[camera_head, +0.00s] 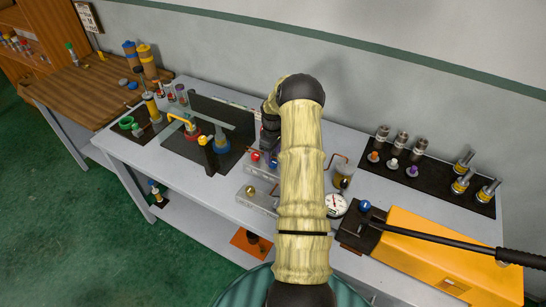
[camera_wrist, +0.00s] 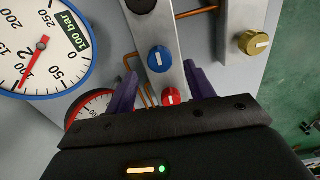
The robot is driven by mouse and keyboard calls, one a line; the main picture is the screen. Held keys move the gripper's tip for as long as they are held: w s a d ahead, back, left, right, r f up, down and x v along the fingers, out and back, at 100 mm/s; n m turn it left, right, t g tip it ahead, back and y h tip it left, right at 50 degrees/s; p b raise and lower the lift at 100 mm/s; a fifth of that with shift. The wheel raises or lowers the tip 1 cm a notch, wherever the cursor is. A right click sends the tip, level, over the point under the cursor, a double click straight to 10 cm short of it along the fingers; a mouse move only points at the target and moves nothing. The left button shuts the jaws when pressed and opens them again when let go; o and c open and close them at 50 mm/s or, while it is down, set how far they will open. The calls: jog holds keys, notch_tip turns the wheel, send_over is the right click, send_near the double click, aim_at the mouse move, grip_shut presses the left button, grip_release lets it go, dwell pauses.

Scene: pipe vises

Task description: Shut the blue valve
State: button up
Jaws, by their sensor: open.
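A round blue valve knob (camera_wrist: 160,59) with a white line sits on a grey metal bar in the wrist view; the line runs roughly along the bar. In the head view the blue knob (camera_head: 274,163) shows beside a red knob (camera_head: 256,156). In the wrist view the red knob (camera_wrist: 170,97) is nearer my gripper. My gripper (camera_wrist: 160,74) is open, its purple fingers on either side of the bar and nothing held between them. I cannot tell its height above the knobs. In the head view my arm largely hides the gripper.
A large blue-rimmed gauge (camera_wrist: 42,45) and a red-rimmed gauge (camera_wrist: 88,106) lie left in the wrist view. A brass knob (camera_wrist: 253,43) is on a bar at right. Thin copper pipes run nearby. An orange machine (camera_head: 430,255) with another blue knob (camera_head: 365,205) stands on the bench.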

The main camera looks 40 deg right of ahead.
aim_at(273, 162)
jog(key=shift+f+p, duration=0.45)
jog(key=shift+f, duration=1.5)
jog(key=c, duration=1)
